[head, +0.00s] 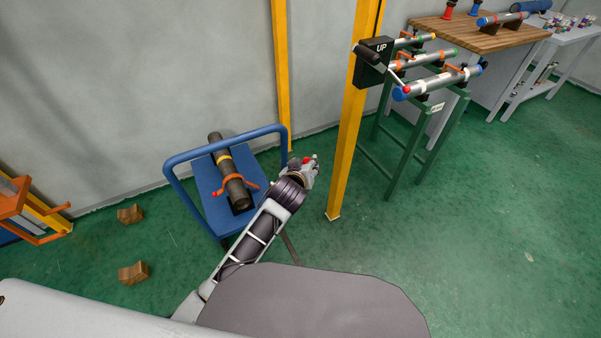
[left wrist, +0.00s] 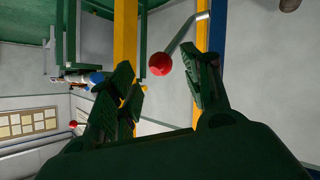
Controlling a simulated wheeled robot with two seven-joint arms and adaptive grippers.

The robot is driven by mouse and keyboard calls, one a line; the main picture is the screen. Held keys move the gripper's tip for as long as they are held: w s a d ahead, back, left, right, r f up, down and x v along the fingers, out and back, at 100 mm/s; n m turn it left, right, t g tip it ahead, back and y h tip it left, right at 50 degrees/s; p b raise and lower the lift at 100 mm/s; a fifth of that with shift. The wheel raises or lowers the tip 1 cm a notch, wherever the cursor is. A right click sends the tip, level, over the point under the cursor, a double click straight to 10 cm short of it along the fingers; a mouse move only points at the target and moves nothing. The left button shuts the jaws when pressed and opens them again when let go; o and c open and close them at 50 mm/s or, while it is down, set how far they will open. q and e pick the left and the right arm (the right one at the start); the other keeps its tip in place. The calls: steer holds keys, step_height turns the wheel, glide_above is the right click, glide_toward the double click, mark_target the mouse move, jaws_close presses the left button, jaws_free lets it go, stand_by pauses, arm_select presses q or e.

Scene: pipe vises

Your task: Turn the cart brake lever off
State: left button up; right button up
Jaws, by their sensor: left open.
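The cart brake lever is a grey rod (left wrist: 190,30) with a red ball knob (left wrist: 160,63) in the left wrist view. My left gripper (head: 307,168) is open. In the left wrist view its green fingers (left wrist: 163,88) stand on either side of the knob's line, with the knob showing in the gap near the fingertips. I cannot tell whether they touch it. My right gripper is not in view.
A dark pipe (head: 228,172) with a yellow band lies on the cart. A yellow post (head: 346,150) with a black "UP" box (head: 371,62) stands close right of my gripper. A green rack (head: 416,130) holds several pipes. Wooden blocks (head: 133,273) lie on the floor at left.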

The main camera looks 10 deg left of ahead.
arm_select(q)
steer(key=v, duration=0.7)
steer(key=shift+d, duration=0.1)
